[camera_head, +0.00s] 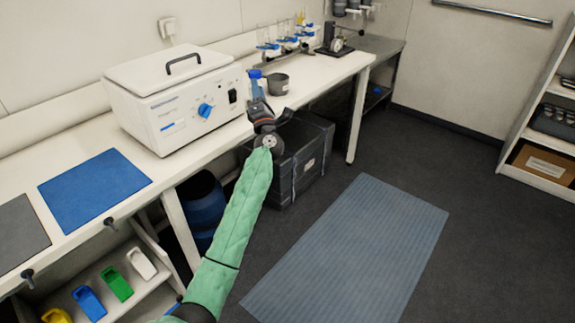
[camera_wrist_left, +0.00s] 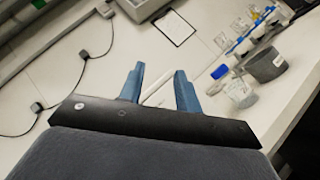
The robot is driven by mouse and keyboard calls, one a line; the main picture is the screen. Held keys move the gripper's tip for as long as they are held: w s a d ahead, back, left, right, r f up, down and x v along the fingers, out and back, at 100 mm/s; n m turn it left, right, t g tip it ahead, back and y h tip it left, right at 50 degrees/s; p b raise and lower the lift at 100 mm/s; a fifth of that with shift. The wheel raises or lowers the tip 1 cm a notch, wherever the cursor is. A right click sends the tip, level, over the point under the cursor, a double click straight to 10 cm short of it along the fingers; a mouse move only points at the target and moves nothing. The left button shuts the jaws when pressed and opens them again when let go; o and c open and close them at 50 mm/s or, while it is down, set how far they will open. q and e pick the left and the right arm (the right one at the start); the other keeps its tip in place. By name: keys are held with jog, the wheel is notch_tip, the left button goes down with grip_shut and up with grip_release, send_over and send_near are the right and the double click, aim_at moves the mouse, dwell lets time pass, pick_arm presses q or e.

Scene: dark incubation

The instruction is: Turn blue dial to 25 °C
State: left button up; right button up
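The blue dial (camera_head: 205,110) is on the front panel of the white box-shaped device (camera_head: 152,118) on the bench, in the head view. Its pointer and scale are too small to read. My left gripper (camera_head: 257,94), at the end of the green-sleeved arm, is to the right of the device, apart from the dial. In the left wrist view its two blue fingers (camera_wrist_left: 160,86) stand apart with nothing held between them. The dial does not show in the left wrist view. My right gripper is not in view.
A dark cup (camera_head: 278,84) stands on the bench behind my left gripper, with a blue-capped bottle (camera_wrist_left: 238,92) next to it. A rack of blue-fitted glassware (camera_head: 283,42) is farther back. A blue mat (camera_head: 95,188) lies left of the device. A dark crate (camera_head: 300,160) stands below.

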pick_arm(q)
jog(key=s+d+f+m+g+h, duration=0.2)
jog(key=d+f+m+h, duration=0.5)
jog(key=m+h, duration=0.8)
jog(key=s+d+f+m+g, duration=0.1)
jog(key=s+f+m+g, duration=0.1)
jog(key=f, duration=0.6)
jog(key=s+d+f+m+g+p, duration=0.1)
jog(key=s+f+m+g, duration=0.1)
jog(key=f+m+g, duration=0.3)
notch_tip(320, 180, down, 4)
jog(key=shift+s+f+m, duration=0.1)
jog(key=shift+s+m, duration=0.2)
jog(key=shift+m, duration=0.9)
jog(key=shift+d, duration=0.1)
